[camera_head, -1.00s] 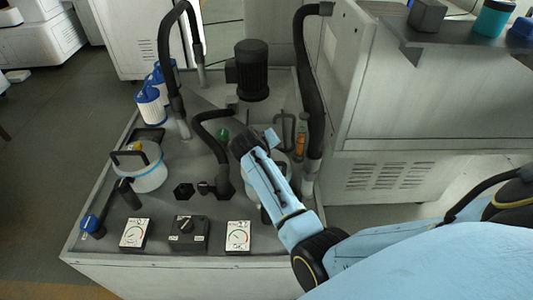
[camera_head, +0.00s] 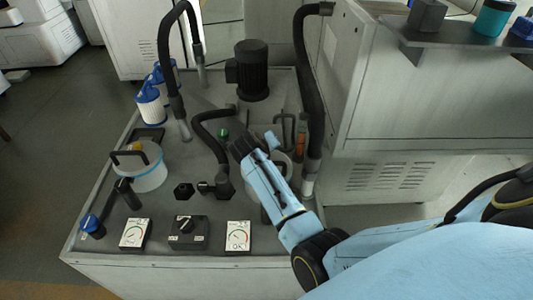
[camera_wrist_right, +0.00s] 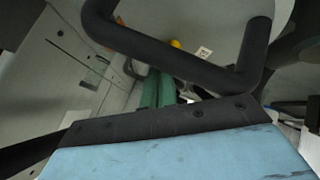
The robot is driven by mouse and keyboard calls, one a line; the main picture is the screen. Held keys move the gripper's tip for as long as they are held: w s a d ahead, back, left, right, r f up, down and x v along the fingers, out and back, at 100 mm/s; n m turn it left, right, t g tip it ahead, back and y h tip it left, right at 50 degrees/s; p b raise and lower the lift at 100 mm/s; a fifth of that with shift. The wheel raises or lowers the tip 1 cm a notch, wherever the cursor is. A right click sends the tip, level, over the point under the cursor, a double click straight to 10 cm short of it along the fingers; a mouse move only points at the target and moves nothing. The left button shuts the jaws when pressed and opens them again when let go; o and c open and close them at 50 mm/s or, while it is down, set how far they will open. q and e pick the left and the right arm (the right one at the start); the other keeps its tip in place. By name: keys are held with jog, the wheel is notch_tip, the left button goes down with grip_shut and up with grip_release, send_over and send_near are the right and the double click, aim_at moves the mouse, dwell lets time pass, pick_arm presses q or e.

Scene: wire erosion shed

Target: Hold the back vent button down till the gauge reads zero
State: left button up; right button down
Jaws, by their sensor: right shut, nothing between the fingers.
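My right gripper (camera_head: 241,148) is the dark end of the blue arm and looks shut and empty. It is over the right-hand canister (camera_head: 283,163), which the arm partly covers. A small green button-like part (camera_head: 223,133) shows just beyond the gripper; I cannot tell whether they touch. The left canister (camera_head: 145,176) has a black handle and a yellow top button (camera_head: 138,147). Two white gauges, left (camera_head: 134,234) and right (camera_head: 238,237), stand at the front; their needles are too small to read. In the right wrist view, a yellow button (camera_wrist_right: 175,43) shows behind a black handle (camera_wrist_right: 170,52). My left gripper is not in view.
A black selector box (camera_head: 187,231) stands between the gauges. Black hoses (camera_head: 312,92) and a dark motor (camera_head: 252,70) rise behind the arm. A large grey cabinet (camera_head: 390,110) closes off the right side. White and blue filters (camera_head: 151,104) stand at the left.

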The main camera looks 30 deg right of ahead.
jog(key=shift+s+f+b, duration=0.35)
jog(key=shift+f+b, duration=0.05)
jog(key=shift+f, duration=0.5)
dwell(0.9)
jog(key=shift+d, duration=0.1)
dwell(1.9)
jog(key=shift+r, duration=0.1)
jog(key=shift+w+d+r+p, duration=0.2)
jog(key=shift+r+p, duration=0.3)
jog(key=shift+p, duration=0.35)
jog(key=shift+r, duration=0.3)
notch_tip(320, 180, up, 5)
jog(key=p, duration=0.5)
jog(key=shift+w+a, duration=0.1)
jog(key=shift+w, duration=0.05)
jog(key=shift+f, duration=0.15)
